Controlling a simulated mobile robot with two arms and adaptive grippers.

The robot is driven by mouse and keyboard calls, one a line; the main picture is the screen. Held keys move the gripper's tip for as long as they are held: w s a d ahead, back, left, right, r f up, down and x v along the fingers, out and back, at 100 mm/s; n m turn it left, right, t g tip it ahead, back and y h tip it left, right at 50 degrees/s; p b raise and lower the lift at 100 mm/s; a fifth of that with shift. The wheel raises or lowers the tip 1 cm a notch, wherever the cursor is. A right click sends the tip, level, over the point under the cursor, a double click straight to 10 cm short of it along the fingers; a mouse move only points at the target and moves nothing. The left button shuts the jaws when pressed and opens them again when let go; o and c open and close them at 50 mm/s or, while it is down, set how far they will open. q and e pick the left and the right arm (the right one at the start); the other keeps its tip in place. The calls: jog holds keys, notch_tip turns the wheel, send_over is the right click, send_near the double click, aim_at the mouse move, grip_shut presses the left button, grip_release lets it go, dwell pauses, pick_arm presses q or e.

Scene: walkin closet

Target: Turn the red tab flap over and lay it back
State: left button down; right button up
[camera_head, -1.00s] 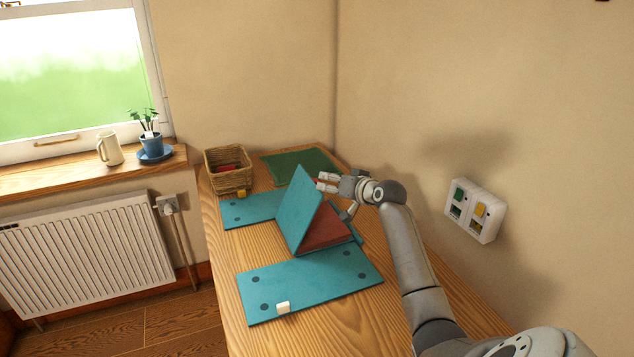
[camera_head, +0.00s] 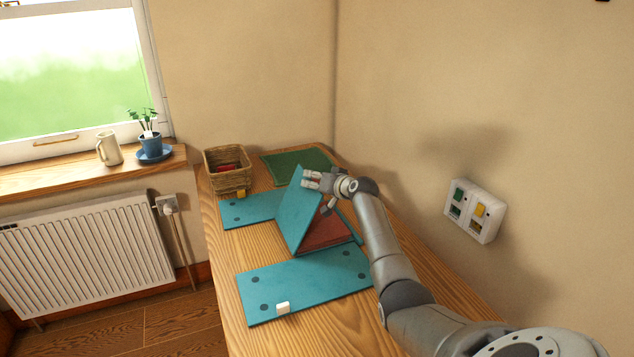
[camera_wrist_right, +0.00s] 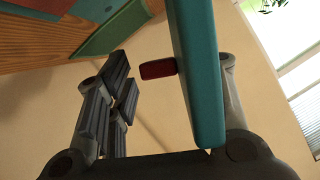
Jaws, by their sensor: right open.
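The teal flap (camera_head: 295,212) stands up at a slant on the wooden table, over a red-brown surface (camera_head: 326,234). Its red tab (camera_wrist_right: 157,69) sticks out from its face in the right wrist view. My right gripper (camera_head: 318,194) is open at the flap's upper right edge. In the right wrist view the flap's edge (camera_wrist_right: 200,75) lies between the open fingers, close beside the right-hand finger and well apart from the left-hand one. Whether it touches the near finger I cannot tell. My left gripper is not in view.
A teal panel with a white tab (camera_head: 282,308) lies flat in front. Another teal panel (camera_head: 250,209) lies behind, with a yellow tab (camera_head: 241,193) near it. A wicker basket (camera_head: 228,182) and a green panel (camera_head: 285,168) are at the back. The wall with a switch box (camera_head: 474,212) is right.

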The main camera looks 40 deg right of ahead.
grip_shut()
dwell(0.4)
jog(key=shift+a+r+p, duration=0.15)
jog(key=shift+a+p, duration=0.05)
jog(key=shift+p, duration=0.1)
dwell(0.3)
